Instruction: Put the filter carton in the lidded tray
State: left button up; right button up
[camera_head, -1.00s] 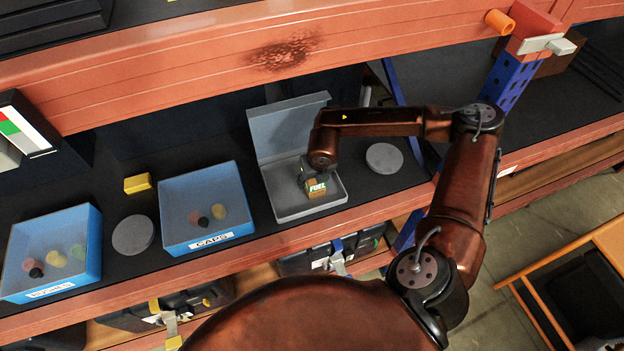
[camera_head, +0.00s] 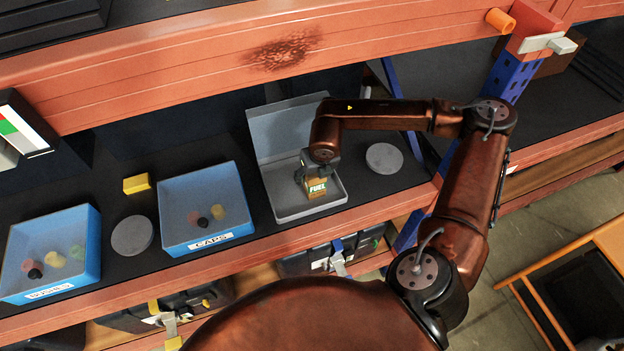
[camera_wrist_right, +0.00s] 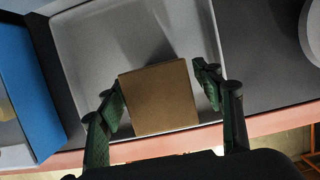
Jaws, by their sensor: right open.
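The filter carton (camera_head: 316,188), a small brown box with a "FUEL" label, stands inside the grey lidded tray (camera_head: 296,214). Its brown top shows in the right wrist view (camera_wrist_right: 158,97). The tray's lid (camera_head: 288,127) is raised at the back. My right gripper (camera_head: 308,178) is above and around the carton, partly hidden by my wrist. In the right wrist view its green fingers (camera_wrist_right: 165,92) are open on both sides of the carton, with a gap at the right finger; the left finger is close to the carton's side. My left gripper is not in view.
A blue bin (camera_head: 207,215) with caps stands left of the tray, and another blue bin (camera_head: 50,255) is farther left. Grey discs (camera_head: 384,158) (camera_head: 132,235) and a yellow block (camera_head: 137,184) lie on the dark shelf. An orange beam (camera_head: 200,70) runs above.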

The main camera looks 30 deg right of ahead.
jog(key=v, duration=0.7)
jog(key=shift+s+r, duration=0.15)
jog(key=shift+r, duration=0.15)
jog(key=shift+a, duration=0.1)
